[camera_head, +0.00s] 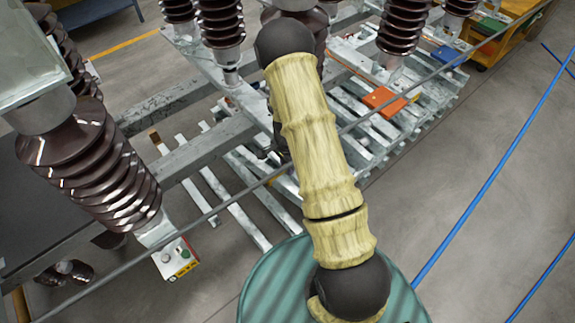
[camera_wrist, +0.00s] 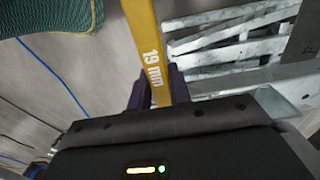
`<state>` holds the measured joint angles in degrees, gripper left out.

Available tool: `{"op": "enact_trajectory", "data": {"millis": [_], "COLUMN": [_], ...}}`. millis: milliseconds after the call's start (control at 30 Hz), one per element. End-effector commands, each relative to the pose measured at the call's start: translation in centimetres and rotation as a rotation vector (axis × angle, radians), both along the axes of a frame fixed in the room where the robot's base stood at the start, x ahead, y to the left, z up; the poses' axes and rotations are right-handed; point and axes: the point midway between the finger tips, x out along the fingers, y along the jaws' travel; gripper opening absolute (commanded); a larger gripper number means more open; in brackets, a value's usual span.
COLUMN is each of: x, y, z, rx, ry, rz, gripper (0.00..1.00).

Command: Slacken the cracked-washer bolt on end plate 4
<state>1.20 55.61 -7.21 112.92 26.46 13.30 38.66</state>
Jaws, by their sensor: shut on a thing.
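In the wrist view, my gripper (camera_wrist: 160,88) is shut on a yellow spanner (camera_wrist: 150,45) marked "19 mm". The spanner's handle runs up out of the top of the picture, so its far end is not seen. In the head view, my sleeved arm hides most of the gripper and the spanner. I cannot make out the cracked-washer bolt or a plate number in either view. Brown ribbed insulators (camera_head: 105,170) stand on grey metal frames (camera_head: 190,148) in the head view. No contact between spanner and bolt is visible.
Slatted pallets (camera_head: 245,185) lie below the frames, with an orange block (camera_head: 384,101) and a blue block (camera_head: 449,57) on the right. A small button box (camera_head: 176,258) is at the lower left. A yellow cart (camera_head: 500,40) stands far right. Blue lines (camera_head: 500,165) cross the open floor.

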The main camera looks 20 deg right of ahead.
Motion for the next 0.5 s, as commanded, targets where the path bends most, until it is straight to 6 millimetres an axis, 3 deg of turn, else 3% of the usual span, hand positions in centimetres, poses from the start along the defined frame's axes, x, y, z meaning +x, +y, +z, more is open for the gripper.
{"op": "enact_trajectory", "data": {"millis": [500], "x": [0.04], "y": [-0.01], "z": [-0.76], "rx": [0.0], "ry": [-0.001], "rz": [0.0], "gripper": [0.0]}}
